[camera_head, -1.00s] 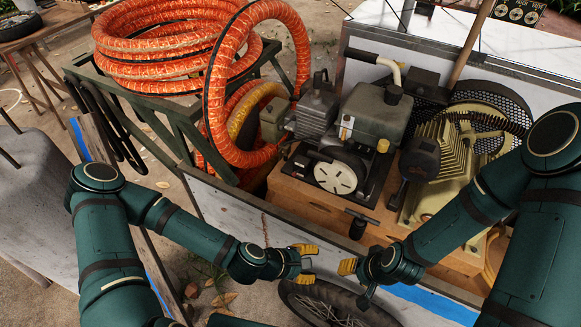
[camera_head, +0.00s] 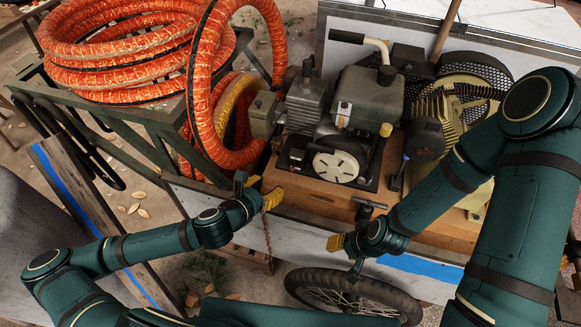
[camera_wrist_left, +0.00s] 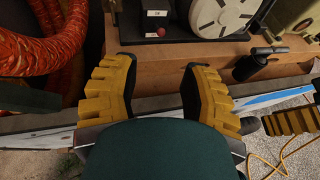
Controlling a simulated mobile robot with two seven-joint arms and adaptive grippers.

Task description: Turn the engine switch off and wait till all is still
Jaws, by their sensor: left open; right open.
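The engine (camera_head: 372,100) sits on the cart's wooden base (camera_head: 305,197), with a pale round slotted disc (camera_head: 338,165) on its front. In the left wrist view, a dark panel beside the disc carries a small white label (camera_wrist_left: 157,13), its lettering too small to read surely, and a small red knob (camera_wrist_left: 161,32) below it. I cannot tell the switch's position. My left gripper (camera_head: 262,189) is open and empty, just in front of the base's left part. In its wrist view the yellow fingers are apart below the panel. My right gripper (camera_head: 338,243) is open and empty, lower right.
Orange hose coils (camera_head: 120,60) lie on a green frame at left, with one loop hanging near the engine. A T-shaped handle (camera_head: 368,205) projects from the base's front. A spoked wheel (camera_head: 350,292) stands below the grippers. A belt-guarded compressor (camera_head: 455,100) is at right.

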